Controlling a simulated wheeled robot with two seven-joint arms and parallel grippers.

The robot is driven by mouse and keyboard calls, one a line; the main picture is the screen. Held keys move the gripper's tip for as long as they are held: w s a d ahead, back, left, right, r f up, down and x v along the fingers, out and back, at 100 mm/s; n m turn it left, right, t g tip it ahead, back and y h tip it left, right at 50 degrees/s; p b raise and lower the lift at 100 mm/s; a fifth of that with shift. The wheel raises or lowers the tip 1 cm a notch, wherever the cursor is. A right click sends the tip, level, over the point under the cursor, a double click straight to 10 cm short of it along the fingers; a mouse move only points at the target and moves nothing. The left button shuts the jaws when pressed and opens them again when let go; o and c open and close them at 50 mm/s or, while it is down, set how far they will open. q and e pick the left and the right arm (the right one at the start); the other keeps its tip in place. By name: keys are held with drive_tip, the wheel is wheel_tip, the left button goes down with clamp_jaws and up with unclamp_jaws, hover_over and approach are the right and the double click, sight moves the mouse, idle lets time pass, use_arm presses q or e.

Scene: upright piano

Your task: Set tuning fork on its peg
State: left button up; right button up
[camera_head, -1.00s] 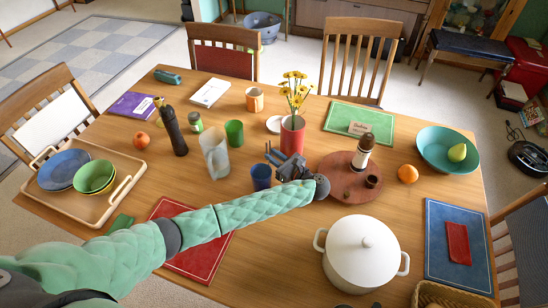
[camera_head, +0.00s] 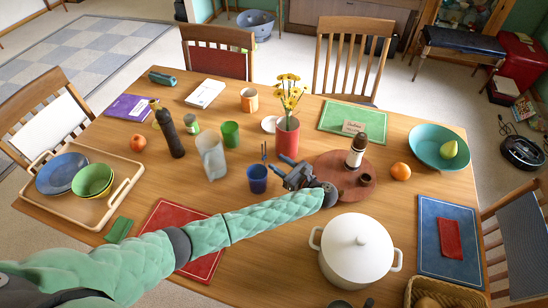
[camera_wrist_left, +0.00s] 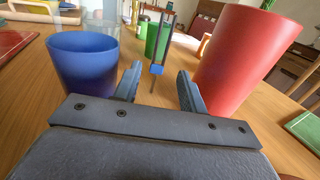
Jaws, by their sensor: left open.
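The tuning fork (camera_head: 264,152) is slim, with two dark blue prongs pointing up. It stands upright between the blue cup (camera_head: 257,178) and the red vase (camera_head: 287,138). In the wrist view the fork (camera_wrist_left: 158,55) shows its prongs and its thin stem running down, beyond my fingertips. My left gripper (camera_head: 282,174) is open and empty, to the right of the fork in the head view. Its fingers in the wrist view (camera_wrist_left: 160,85) are spread, with the fork in the gap ahead. I cannot make out the peg or what the stem's foot rests on. My right gripper is out of view.
The blue cup (camera_wrist_left: 85,62) and red vase (camera_wrist_left: 240,58) flank the fingers closely. A white pot (camera_head: 357,250) stands nearer. A clear pitcher (camera_head: 212,157) is left of the blue cup.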

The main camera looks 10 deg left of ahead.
use_arm(q)
drive_tip(key=shift+p+v, duration=0.4)
drive_tip(key=shift+v, duration=0.8)
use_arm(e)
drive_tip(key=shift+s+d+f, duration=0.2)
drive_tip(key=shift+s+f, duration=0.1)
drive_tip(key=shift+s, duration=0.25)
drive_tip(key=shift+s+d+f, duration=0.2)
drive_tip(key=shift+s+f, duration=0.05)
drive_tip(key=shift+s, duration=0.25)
